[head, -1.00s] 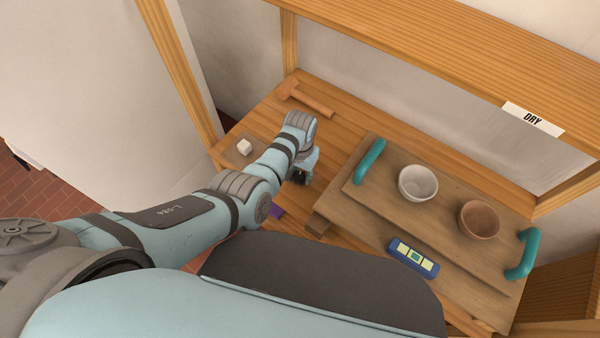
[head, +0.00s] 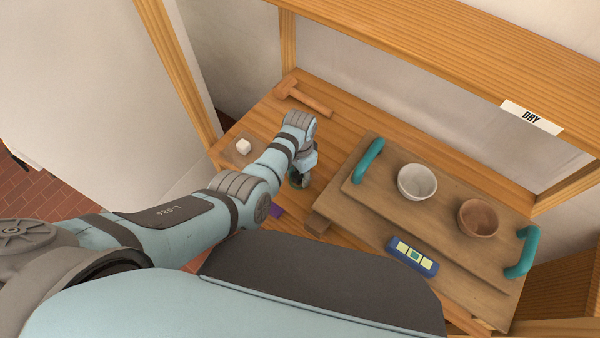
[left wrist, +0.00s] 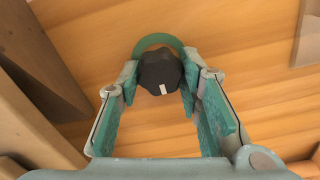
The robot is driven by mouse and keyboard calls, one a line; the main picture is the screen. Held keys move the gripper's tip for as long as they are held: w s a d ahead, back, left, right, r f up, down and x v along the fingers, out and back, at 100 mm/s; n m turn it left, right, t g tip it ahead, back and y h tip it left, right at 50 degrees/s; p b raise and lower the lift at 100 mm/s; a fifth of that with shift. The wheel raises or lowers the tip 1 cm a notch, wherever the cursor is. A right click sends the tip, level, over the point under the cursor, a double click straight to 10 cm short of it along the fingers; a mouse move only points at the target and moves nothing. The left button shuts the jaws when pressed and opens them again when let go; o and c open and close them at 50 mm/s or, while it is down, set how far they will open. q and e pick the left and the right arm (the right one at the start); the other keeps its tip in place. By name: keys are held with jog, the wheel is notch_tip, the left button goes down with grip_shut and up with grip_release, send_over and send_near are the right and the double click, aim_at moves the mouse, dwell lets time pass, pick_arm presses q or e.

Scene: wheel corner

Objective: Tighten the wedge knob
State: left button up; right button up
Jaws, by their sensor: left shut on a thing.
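The wedge knob (left wrist: 160,68) is a black, lobed knob with a white mark on its near side, seen in the left wrist view. A green ring (left wrist: 158,40) shows behind and around its far side. My left gripper (left wrist: 161,78) is shut on the knob, one fingertip on each side. In the head view my left gripper (head: 299,180) points down at the table, left of the wooden board (head: 440,235). The knob is mostly hidden there by the gripper. My right gripper is not in view.
The board carries a white bowl (head: 417,182), a brown bowl (head: 478,218), a blue level-like bar (head: 413,256) and teal handles (head: 369,160).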

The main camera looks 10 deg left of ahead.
pick_arm(q)
jog(key=shift+w+r, duration=0.15)
jog(key=shift+w, duration=0.05)
jog(key=o, duration=1)
jog(key=shift+o, duration=0.9)
jog(key=shift+s, duration=0.15)
notch_tip(320, 180, up, 12)
